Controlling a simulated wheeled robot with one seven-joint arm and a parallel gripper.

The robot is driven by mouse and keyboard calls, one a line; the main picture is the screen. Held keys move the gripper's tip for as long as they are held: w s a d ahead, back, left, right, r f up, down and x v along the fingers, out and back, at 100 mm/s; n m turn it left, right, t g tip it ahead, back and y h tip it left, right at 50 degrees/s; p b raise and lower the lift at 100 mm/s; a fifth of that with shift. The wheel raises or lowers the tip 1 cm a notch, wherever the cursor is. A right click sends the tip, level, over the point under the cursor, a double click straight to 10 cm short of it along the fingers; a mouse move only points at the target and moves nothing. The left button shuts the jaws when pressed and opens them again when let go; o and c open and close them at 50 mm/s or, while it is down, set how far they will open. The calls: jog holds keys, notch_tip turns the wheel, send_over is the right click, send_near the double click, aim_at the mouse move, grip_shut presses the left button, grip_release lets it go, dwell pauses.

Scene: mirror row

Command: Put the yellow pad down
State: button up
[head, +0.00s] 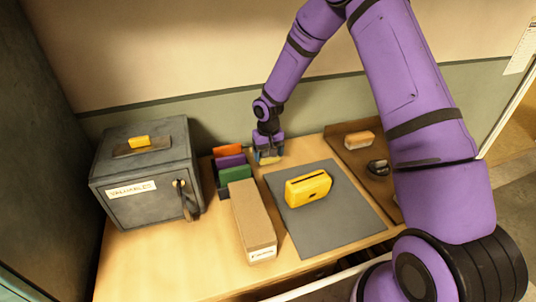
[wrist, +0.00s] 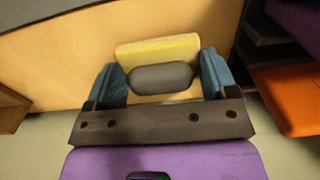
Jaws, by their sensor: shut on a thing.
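My gripper (head: 268,157) is over the back of the wooden table, just right of the rack of coloured items. In the wrist view, its two blue fingers (wrist: 164,80) are shut on the yellow pad (wrist: 158,47), with a grey rounded part between them. In the head view the pad is mostly hidden by the fingers; a little yellow shows low between them. I cannot tell whether the pad touches the table (head: 170,262).
A rack with orange, purple and green items (head: 235,174) stands close left of my gripper. A grey mat (head: 325,228) holds a yellow case (head: 308,188). A long cardboard box (head: 253,218), grey lockbox (head: 150,180) and brown tray (head: 352,164) with a brush (head: 359,139) stand around.

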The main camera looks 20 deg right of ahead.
jog(key=shift+f, duration=0.25)
jog(key=shift+f, duration=0.2)
jog(key=o, duration=0.8)
jog(key=shift+c, duration=0.2)
jog(key=shift+r, duration=0.1)
jog(key=s+d+r+t, duration=0.1)
jog(key=s+r, duration=0.2)
jog(key=r, duration=1)
jog(key=s+d+r, duration=0.2)
jog(key=s+r, duration=0.2)
jog(key=r, duration=0.8)
jog(key=s+d+r+t+h, duration=0.1)
jog(key=s+d+r+t, duration=0.2)
jog(key=s+r, duration=1.3)
jog(key=s+t+y, duration=0.1)
jog(key=s, duration=1.3)
jog(key=shift+d+f, duration=0.3)
jog(key=shift+d, duration=0.15)
